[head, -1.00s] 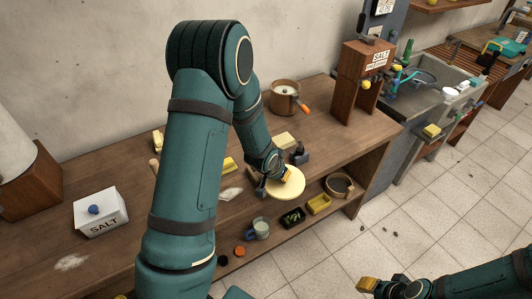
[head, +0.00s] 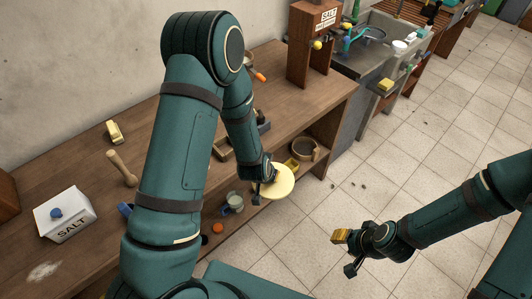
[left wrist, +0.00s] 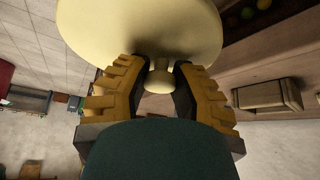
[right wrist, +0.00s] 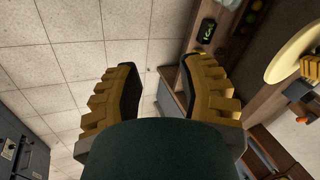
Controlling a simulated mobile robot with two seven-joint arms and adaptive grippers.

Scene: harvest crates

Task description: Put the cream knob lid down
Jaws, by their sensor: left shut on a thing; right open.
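The cream knob lid (head: 278,184) is a round pale disc. My left gripper (head: 263,174) is shut on its knob (left wrist: 160,80), and the disc (left wrist: 140,25) fills the top of the left wrist view. In the head view the lid appears at the workbench's front edge, in front of the lower shelf, held clear in the air. The lid's edge also shows at the right of the right wrist view (right wrist: 288,58). My right gripper (head: 345,252) is open and empty over the tiled floor, to the right of the lid; its fingers stand apart in the right wrist view (right wrist: 160,80).
The wooden workbench (head: 85,178) holds a white salt box (head: 66,212), a wooden pestle-like tool (head: 122,168) and a yellow block (head: 114,132). A round brown pot (head: 302,150) and a glass mug (head: 233,202) sit on the lower shelf. Bare tiled floor (head: 400,160) lies right.

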